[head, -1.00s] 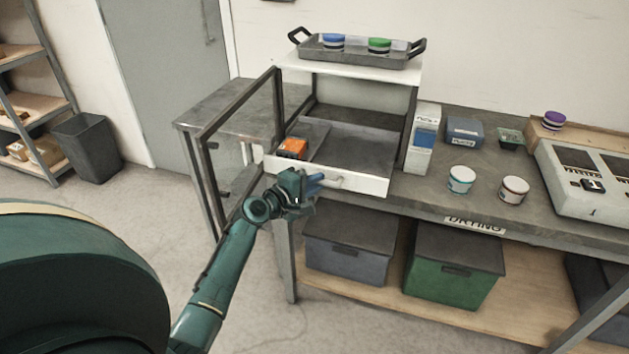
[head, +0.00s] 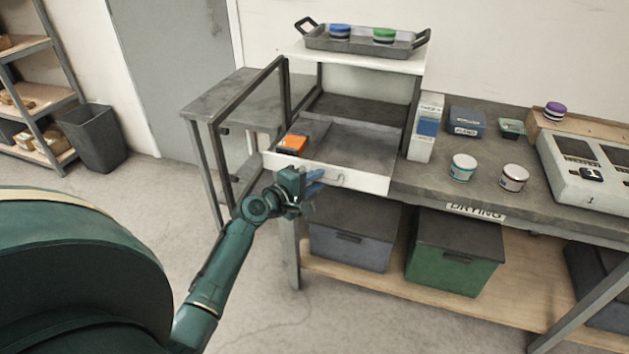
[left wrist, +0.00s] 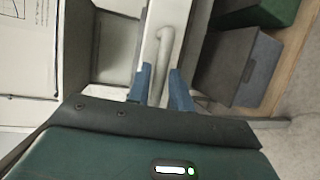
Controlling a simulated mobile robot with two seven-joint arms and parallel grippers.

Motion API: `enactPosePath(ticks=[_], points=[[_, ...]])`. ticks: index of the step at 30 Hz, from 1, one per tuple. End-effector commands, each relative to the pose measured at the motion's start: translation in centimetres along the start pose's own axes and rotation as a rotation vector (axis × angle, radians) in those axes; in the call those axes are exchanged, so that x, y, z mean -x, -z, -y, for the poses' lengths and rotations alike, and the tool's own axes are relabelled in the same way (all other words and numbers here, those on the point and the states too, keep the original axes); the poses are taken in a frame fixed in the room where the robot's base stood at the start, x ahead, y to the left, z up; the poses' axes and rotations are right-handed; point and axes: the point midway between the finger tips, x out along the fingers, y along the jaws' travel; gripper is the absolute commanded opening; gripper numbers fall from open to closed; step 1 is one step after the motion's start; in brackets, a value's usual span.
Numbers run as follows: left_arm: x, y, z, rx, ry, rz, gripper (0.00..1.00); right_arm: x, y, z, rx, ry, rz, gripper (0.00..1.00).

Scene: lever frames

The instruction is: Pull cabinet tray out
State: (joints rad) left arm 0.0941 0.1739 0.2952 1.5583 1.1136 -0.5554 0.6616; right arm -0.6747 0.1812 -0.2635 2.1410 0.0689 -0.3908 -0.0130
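The cabinet tray (head: 366,180) is a flat drawer with a white front, standing well out of the small dark-framed cabinet (head: 413,105). Its pale bar handle (head: 334,179) is on the front. An orange box (head: 293,144) sits in its left part. My left gripper (head: 316,190) is at the handle's left part. In the left wrist view its blue fingers (left wrist: 162,85) stand apart, one on each side of the handle (left wrist: 164,52), with a narrow gap showing. They partly hide the handle. My right gripper is not in view.
The glass door (head: 240,135) stands open at the left. A grey pan (head: 316,41) with two jars rests on the cabinet top. A carton (head: 427,128) and two jars stand right of the tray. Lidded bins are under the bench; floor in front is clear.

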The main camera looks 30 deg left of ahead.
Motion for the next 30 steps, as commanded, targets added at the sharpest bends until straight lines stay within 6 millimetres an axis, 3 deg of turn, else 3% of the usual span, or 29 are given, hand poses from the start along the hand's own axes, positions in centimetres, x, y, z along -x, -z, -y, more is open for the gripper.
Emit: enactPosePath(ticks=[5,14,17,30], points=[[0.0,0.0,0.0,0.0,0.0,0.0,0.35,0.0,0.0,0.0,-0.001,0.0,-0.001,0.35],[0.4,0.0,0.0,0.0,0.0,-0.001,0.35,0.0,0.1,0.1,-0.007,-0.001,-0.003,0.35],[1.6,0.1,0.1,-0.001,0.001,-0.001,0.35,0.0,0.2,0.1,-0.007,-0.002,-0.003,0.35],[10.8,0.0,0.2,-0.001,0.003,0.0,0.35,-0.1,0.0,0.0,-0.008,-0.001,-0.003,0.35]])
